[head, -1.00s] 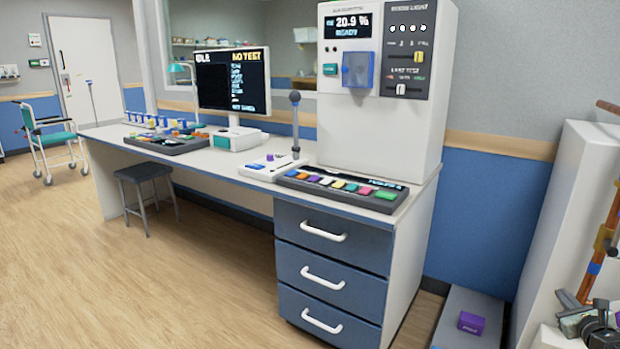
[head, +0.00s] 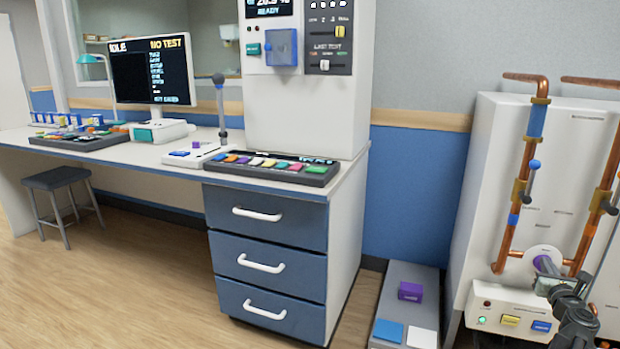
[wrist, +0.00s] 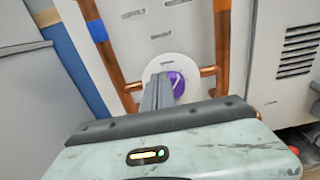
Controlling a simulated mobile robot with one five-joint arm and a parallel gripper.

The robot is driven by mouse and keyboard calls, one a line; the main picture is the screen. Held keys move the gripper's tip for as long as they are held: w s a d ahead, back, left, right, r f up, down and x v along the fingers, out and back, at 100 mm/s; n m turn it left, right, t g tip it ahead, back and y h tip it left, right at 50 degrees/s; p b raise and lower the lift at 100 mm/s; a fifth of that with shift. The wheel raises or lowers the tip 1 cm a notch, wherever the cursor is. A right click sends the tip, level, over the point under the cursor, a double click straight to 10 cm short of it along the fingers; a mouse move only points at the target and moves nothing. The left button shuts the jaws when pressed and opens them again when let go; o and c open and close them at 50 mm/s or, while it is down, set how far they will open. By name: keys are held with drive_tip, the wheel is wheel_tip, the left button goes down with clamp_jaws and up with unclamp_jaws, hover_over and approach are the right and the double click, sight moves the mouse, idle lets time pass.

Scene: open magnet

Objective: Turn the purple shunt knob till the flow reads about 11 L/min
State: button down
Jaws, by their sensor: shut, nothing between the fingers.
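The purple shunt knob (head: 543,264) sits on a round white plate on the front of the white cabinet, between copper pipes. In the wrist view the knob (wrist: 178,84) shows a pale pointer line, and its left part is hidden behind my fingers. My gripper (head: 546,277) is in front of the knob at the lower right of the head view. In the wrist view my gripper (wrist: 157,82) is shut, with its grey fingers together and empty. I cannot tell whether the fingertips touch the knob. No flow reading is legible in either view.
A low panel below has a yellow button (head: 510,320) and a blue button (head: 541,326). A grey plinth (head: 405,276) with a purple block stands left of it. Open floor lies at the left.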

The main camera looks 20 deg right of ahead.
sight(555, 262)
drive_tip(key=shift+x, duration=1.25)
drive_tip(key=shift+s+d+r, duration=0.1)
drive_tip(key=shift+s+d, duration=0.15)
drive_tip(key=shift+s+d, duration=0.2)
drive_tip(key=shift+d, duration=0.1)
drive_tip(key=shift+s+d, duration=0.45)
drive_tip(key=shift+d, duration=0.2)
